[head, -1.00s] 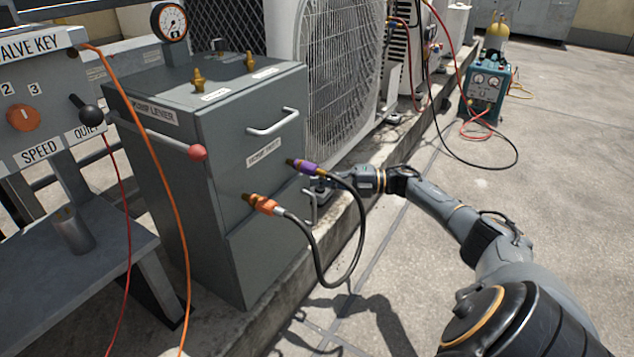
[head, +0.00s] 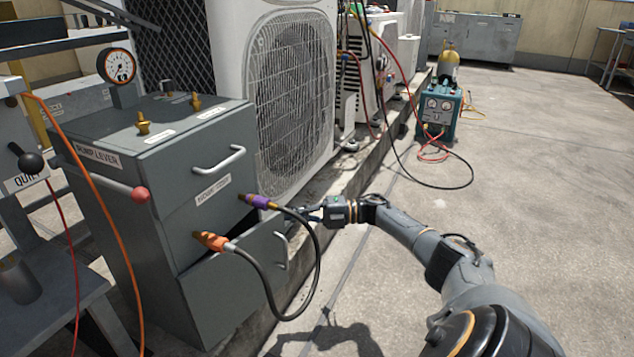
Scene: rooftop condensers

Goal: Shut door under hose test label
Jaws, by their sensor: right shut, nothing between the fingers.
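The grey cabinet (head: 180,153) stands at the left. The hose test label (head: 213,190) is on its upper front panel; its print is too small to read surely. Below is the grey lower door (head: 232,283) with an upright handle (head: 281,251) near its right edge. The door stands ajar, its right edge out from the cabinet and a dark gap above it. My right gripper (head: 304,213) is shut and empty at the door's upper right corner, partly behind the black hose. I cannot tell whether it touches the door. My left gripper is out of view.
A black hose (head: 316,262) loops from the purple (head: 258,202) and orange (head: 212,241) fittings in front of the door. A pump lever with a red knob (head: 140,194) sticks out at left. A condenser (head: 290,95) stands behind.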

